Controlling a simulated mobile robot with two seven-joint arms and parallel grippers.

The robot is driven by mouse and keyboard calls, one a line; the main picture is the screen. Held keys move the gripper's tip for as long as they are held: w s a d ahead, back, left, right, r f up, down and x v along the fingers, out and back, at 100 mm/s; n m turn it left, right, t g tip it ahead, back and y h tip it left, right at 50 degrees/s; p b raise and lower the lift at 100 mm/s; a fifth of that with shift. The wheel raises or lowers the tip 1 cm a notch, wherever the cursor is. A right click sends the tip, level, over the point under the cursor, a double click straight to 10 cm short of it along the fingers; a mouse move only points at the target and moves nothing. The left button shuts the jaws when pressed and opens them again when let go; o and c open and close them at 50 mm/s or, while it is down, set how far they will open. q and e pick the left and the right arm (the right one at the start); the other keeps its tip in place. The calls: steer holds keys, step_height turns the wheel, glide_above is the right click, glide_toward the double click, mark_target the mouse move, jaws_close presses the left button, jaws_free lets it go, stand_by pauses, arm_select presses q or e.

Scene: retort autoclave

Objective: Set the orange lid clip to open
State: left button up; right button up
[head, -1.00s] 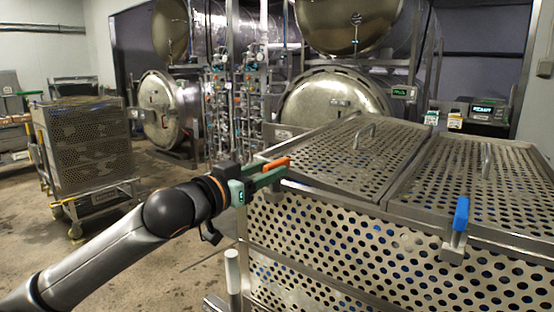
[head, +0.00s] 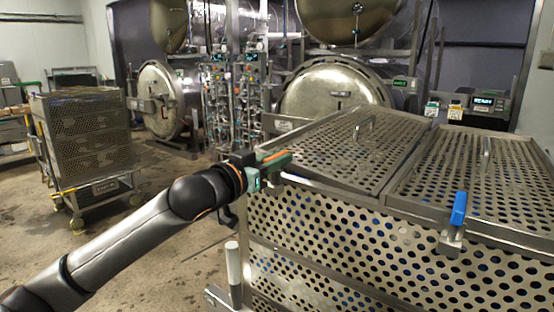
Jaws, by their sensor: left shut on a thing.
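The orange lid clip (head: 272,154) is at the near left corner of the left perforated lid (head: 340,150) of the steel basket. Only a thin strip of its orange handle shows between the green fingers. My left gripper (head: 278,161) reaches in from the left and is shut on the orange lid clip. The fingers hide most of the handle, so its exact angle is hard to tell. My right gripper is not in view.
A blue clip (head: 459,209) stands on the front edge of the right lid (head: 490,185). The perforated basket front (head: 370,250) fills the lower right. A basket trolley (head: 88,150) stands at the left. Round autoclave doors (head: 335,90) are behind.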

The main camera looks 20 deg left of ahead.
arm_select(q)
jaws_close()
